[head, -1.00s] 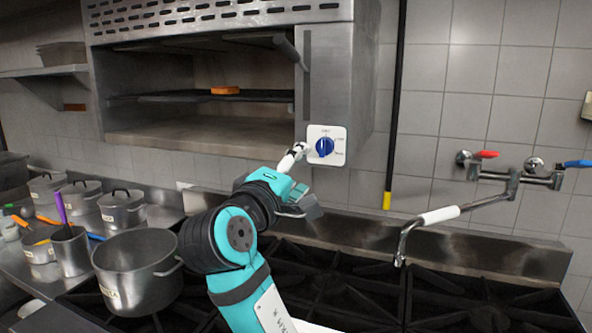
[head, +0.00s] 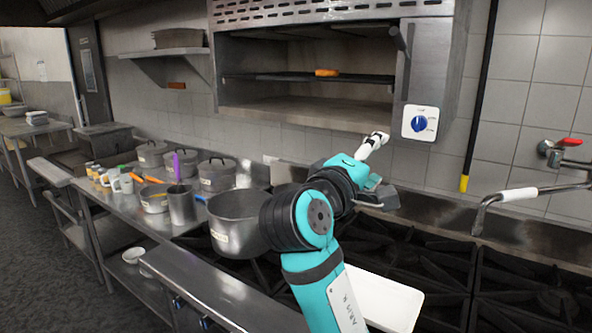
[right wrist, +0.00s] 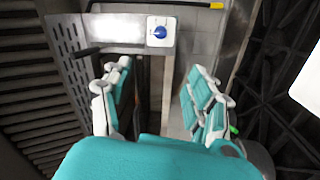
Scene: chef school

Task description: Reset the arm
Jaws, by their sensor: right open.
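My right arm, teal and black, reaches up from the bottom of the head view over the stove. Its gripper (head: 374,142) is in front of the wall below the oven, left of and below the oven's blue knob (head: 419,123). In the right wrist view the two fingers (right wrist: 160,100) stand wide apart with nothing between them. The knob also shows there (right wrist: 160,32), beyond the fingertips and apart from them. My left gripper is not in view.
The open oven (head: 300,104) holds an orange piece of food (head: 327,73) on its rack. A large pot (head: 238,222) stands close left of my arm. A faucet (head: 510,195) juts over the black stove grates (head: 440,262) at right. Several pots and utensils crowd the left counter.

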